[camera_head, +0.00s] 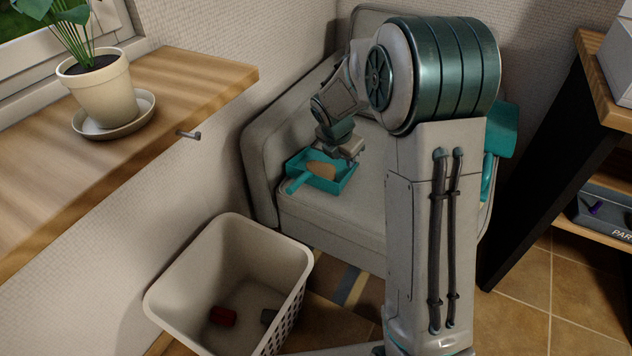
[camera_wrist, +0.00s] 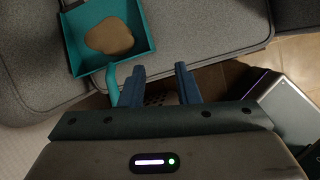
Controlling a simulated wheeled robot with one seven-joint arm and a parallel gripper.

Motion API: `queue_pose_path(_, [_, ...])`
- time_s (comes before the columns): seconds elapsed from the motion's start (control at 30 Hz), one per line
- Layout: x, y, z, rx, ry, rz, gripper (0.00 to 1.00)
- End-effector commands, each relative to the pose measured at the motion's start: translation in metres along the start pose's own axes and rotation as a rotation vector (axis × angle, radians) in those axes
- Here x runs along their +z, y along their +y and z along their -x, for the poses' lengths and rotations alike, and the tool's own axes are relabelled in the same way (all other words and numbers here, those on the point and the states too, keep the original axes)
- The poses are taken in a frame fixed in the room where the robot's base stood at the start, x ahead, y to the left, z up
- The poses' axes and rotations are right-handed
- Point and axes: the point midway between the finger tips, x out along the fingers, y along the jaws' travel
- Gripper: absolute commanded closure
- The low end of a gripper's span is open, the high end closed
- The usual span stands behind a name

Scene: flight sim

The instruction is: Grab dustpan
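The teal dustpan (camera_head: 335,186) lies on the seat of the grey armchair (camera_head: 315,211), with its handle pointing to the lower left. A flat brown piece (camera_head: 322,170) lies in it. In the wrist view the dustpan (camera_wrist: 88,63) is at the upper left, and its handle (camera_wrist: 112,84) hangs down just left of my left finger. My gripper (camera_wrist: 160,84) is open, and no object is held between its fingers. In the head view my gripper (camera_head: 346,150) is over the dustpan's far right side, partly hidden by my arm.
A wooden sill (camera_head: 190,85) with a potted plant (camera_head: 103,95) is at left. A dark shelf (camera_head: 545,150) stands at right. A teal object (camera_head: 502,130) is partly hidden behind my arm.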

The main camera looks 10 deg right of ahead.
Motion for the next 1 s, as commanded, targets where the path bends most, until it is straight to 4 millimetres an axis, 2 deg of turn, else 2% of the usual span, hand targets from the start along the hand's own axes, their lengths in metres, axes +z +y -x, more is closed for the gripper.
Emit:
queue_pose_path(0.03, [-0.003,0.006,-0.020,0.002,-0.003,0.074,0.71])
queue_pose_path(0.2, [-0.002,0.018,-0.044,0.010,-0.013,0.226,0.71])
queue_pose_path(0.37, [-0.003,0.020,-0.069,0.011,-0.014,0.250,0.71])
queue_pose_path(0.6, [-0.002,0.020,-0.115,0.010,-0.014,0.248,0.71])
queue_pose_path(1.0, [0.000,0.022,-0.142,0.011,-0.014,0.246,0.71])
